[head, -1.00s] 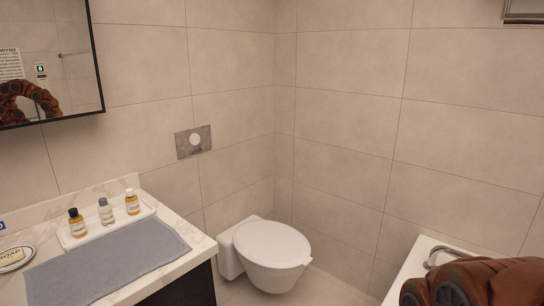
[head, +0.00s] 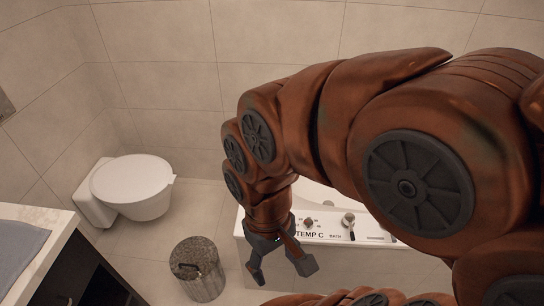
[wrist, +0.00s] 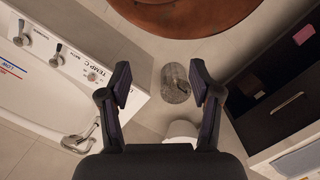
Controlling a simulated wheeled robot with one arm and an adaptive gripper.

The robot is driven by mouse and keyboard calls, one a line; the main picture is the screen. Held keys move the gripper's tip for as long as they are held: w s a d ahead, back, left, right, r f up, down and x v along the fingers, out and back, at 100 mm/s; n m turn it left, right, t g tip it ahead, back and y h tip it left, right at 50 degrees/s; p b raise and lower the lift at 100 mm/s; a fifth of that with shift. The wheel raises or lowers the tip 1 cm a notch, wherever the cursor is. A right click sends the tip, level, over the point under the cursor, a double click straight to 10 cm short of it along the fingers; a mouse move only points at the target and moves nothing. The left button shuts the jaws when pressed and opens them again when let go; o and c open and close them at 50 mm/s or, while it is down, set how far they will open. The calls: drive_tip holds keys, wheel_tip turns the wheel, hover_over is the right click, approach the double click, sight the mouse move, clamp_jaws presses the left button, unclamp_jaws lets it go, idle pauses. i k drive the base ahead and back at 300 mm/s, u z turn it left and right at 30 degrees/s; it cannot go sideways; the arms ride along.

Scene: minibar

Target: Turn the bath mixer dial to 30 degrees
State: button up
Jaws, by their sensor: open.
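A white bath (head: 238,228) has a control panel on its rim, with "TEMP C" and "BATH" lettering. A small dial (head: 308,222) sits behind the "TEMP C" lettering; I take it for the bath mixer dial, and its angle is too small to read. It also shows in the wrist view (wrist: 92,76), left of my fingers. A lever knob (head: 348,220) stands to its right. My gripper (head: 281,270) is open and empty, pointing down just in front of the bath's near left corner, apart from the dial. Both fingers also show in the wrist view (wrist: 160,80).
A round metal bin (head: 198,268) stands on the floor left of my gripper. The toilet (head: 135,187) and a dark-fronted counter (head: 85,265) are farther left. My arm hides much of the bath.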

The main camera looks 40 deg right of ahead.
sight(308, 223)
drive_tip(key=z, duration=0.05)
drive_tip(key=k, duration=0.5)
drive_tip(key=z, duration=1.2)
drive_tip(key=i, duration=0.45)
drive_tip(key=u, duration=1.95)
drive_tip(key=k, duration=0.2)
drive_tip(key=z, duration=0.2)
